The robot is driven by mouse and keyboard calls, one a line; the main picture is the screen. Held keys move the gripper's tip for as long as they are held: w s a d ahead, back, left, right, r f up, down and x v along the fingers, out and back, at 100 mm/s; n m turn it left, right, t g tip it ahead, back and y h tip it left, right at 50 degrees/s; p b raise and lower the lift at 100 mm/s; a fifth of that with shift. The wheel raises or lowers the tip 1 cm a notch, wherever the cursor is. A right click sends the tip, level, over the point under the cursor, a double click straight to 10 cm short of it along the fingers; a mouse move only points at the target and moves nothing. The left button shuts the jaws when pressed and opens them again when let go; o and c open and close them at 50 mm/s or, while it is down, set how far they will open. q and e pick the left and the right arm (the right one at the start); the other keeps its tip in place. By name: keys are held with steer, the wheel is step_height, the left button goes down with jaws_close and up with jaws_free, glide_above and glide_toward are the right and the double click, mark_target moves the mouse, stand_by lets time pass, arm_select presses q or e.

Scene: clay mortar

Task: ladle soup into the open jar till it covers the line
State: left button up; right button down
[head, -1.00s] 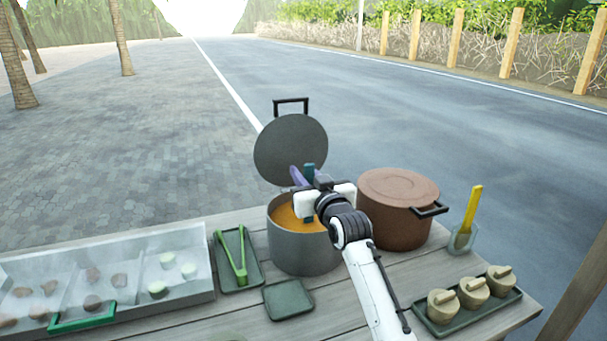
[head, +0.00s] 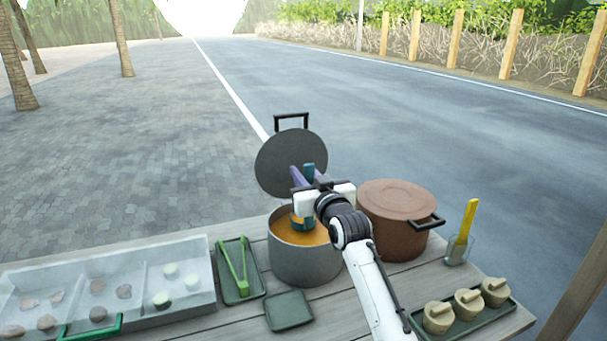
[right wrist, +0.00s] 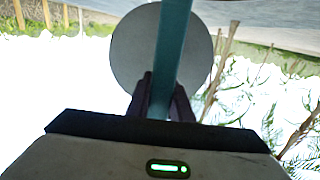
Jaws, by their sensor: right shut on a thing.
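My right gripper (head: 304,178) is over the grey pot and shut on the teal handle of a ladle (head: 309,171). In the right wrist view the handle (right wrist: 171,60) runs upright between the dark fingers. The ladle's teal cup (head: 302,222) shows below the gripper, inside the pot's mouth at the orange soup (head: 285,233). I cannot tell whether the cup is in the soup or just above it. The grey pot (head: 305,266) is open, its round lid (head: 280,160) raised behind it. I cannot make out an open jar or its line. My left gripper is not in view.
A brown lidded pot (head: 395,215) stands right of the grey pot. A glass (head: 457,252) holds a yellow utensil. Several lidded clay-coloured pots (head: 468,303) sit on a tray at right. Left are green tongs (head: 234,270) on a tray, a small green plate (head: 289,311) and a clear-walled food case (head: 190,312).

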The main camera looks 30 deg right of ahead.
step_height(320, 180, up, 7)
steer(key=p, duration=0.5)
stand_by(0.7)
steer(key=s+a+r+n+y, duration=0.1)
steer(key=s+a+r+y, duration=0.1)
steer(key=s+a, duration=0.7)
steer(key=s+a+r+n+y, duration=0.1)
steer(key=s+a+r+y, duration=0.1)
steer(key=s+a, duration=0.7)
steer(key=shift+s+a+r+n+t, duration=0.3)
steer(key=shift+a+n, duration=0.1)
steer(key=shift+a, duration=0.85)
